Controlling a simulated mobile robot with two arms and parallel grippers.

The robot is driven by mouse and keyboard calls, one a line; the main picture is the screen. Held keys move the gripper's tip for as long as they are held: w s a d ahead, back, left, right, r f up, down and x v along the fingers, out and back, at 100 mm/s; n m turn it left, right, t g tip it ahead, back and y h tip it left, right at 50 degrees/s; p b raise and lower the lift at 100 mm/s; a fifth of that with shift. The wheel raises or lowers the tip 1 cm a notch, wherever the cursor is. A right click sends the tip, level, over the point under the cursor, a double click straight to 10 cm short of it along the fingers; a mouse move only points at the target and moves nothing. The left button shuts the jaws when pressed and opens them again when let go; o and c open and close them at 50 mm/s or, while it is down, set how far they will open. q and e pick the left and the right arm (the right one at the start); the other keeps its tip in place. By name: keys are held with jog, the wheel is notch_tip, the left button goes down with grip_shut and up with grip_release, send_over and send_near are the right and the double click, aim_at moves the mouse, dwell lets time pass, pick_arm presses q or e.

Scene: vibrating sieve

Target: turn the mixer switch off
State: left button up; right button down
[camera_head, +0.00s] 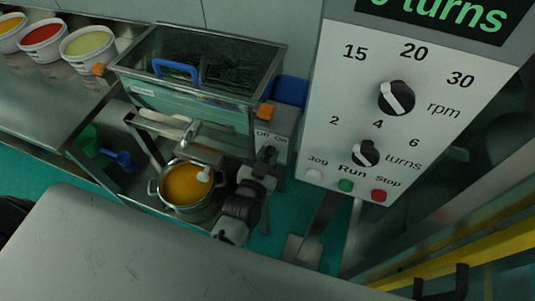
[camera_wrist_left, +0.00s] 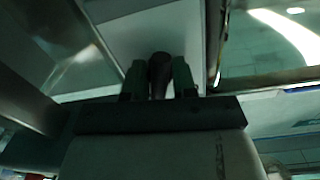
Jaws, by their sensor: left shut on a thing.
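The mixer's light grey switch box (camera_head: 282,125) carries "Off" and "On" labels and stands at the right end of the sieve tub. My left gripper (camera_head: 267,156) is right in front of this box, just below the labels. In the left wrist view the gripper (camera_wrist_left: 159,78) is shut on a dark switch lever (camera_wrist_left: 160,66) that sticks out from a pale face. The fingers and the arm cover the switch in the head view, so I cannot tell which label it points to. The pot (camera_head: 164,201) with orange content stands left of my left arm. My right gripper is not in view.
A control panel (camera_head: 345,100) with two knobs and Jog, Run and Stop buttons stands to the right. The sieve tub (camera_head: 190,104) with a blue handle is behind the pot. Several coloured buckets (camera_head: 88,50) stand at the back left. A grey surface (camera_head: 150,262) fills the foreground.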

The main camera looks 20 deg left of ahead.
pick_arm(q)
jog(key=n, duration=0.5)
jog(key=shift+n+p, duration=0.3)
jog(key=shift+p, duration=0.1)
jog(key=shift+n, duration=2)
jog(key=o, duration=0.9)
jog(key=shift+s, duration=0.15)
